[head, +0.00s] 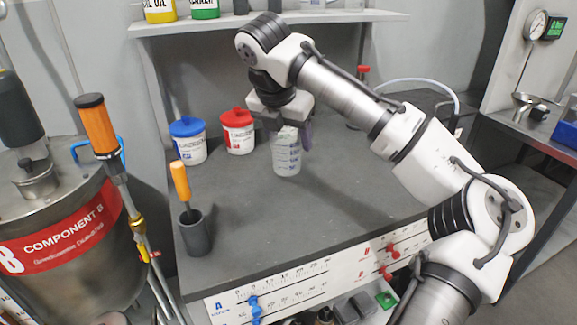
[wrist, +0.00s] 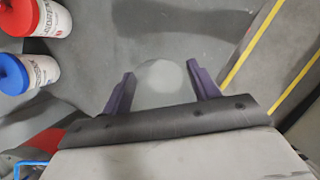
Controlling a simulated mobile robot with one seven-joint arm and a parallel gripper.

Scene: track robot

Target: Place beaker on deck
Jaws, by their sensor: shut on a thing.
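The clear beaker (head: 287,160) with printed markings is upright below my gripper (head: 291,137) in the head view, over the dark grey deck (head: 330,205). My gripper points down and its purple fingers are shut on the upper part of the beaker. In the wrist view the fingers (wrist: 167,84) stand on both sides of the see-through beaker (wrist: 163,78). I cannot tell whether the beaker's base touches the deck or is a little above it.
A blue-lidded tub (head: 188,143) and a red-lidded tub (head: 237,133) stand left of the beaker. An orange-handled tool sits in a dark cup (head: 194,233) at the deck's front left. The deck's front middle and right are clear.

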